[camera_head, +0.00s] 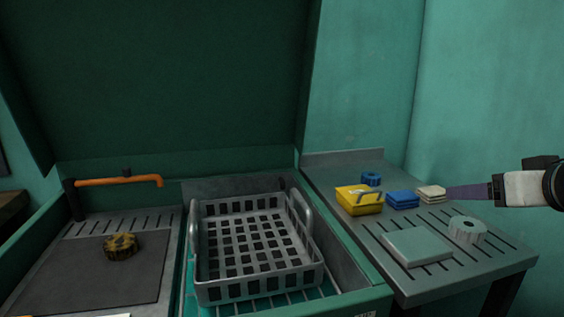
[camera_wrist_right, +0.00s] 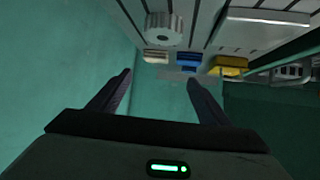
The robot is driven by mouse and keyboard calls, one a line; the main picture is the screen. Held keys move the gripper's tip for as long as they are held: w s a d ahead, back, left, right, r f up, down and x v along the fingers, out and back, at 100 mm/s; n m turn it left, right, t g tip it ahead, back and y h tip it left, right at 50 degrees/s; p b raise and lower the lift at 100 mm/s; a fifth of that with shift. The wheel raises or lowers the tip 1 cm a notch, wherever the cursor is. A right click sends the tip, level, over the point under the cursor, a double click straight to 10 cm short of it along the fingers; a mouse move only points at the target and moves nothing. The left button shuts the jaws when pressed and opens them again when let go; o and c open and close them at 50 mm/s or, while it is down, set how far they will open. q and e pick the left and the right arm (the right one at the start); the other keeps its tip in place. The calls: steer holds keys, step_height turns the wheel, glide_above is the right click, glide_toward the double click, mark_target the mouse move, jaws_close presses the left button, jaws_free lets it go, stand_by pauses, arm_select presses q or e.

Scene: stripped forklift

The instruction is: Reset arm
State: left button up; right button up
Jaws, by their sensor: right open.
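My right gripper (camera_head: 452,193) comes in from the right edge in the head view, at the right end of the slatted metal side table. In the right wrist view its two fingers (camera_wrist_right: 160,88) are spread apart with nothing between them. Past the fingertips in that view lie a beige folded cloth (camera_wrist_right: 156,56), a blue folded cloth (camera_wrist_right: 188,61) and a yellow container (camera_wrist_right: 229,66). In the head view the fingers pass close to the beige cloth (camera_head: 431,194); I cannot tell whether they touch it. My left gripper is not in view.
The slatted table (camera_head: 450,262) also holds a pale flat block (camera_head: 416,246), a whitish ribbed roll (camera_head: 467,230) and a blue ribbed piece (camera_head: 371,178). A grey basket (camera_head: 258,291) sits empty in the green machine. An orange-handled pipe (camera_head: 118,181) and a yellow-black round piece (camera_head: 121,246) are at left.

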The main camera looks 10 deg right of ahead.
steer(key=shift+a+f, duration=0.15)
steer(key=shift+a+p, duration=0.4)
steer(key=shift+p, duration=0.5)
steer(key=shift+a+f+p, duration=0.35)
steer(key=shift+a, duration=0.15)
steer(key=shift+a+f, duration=0.1)
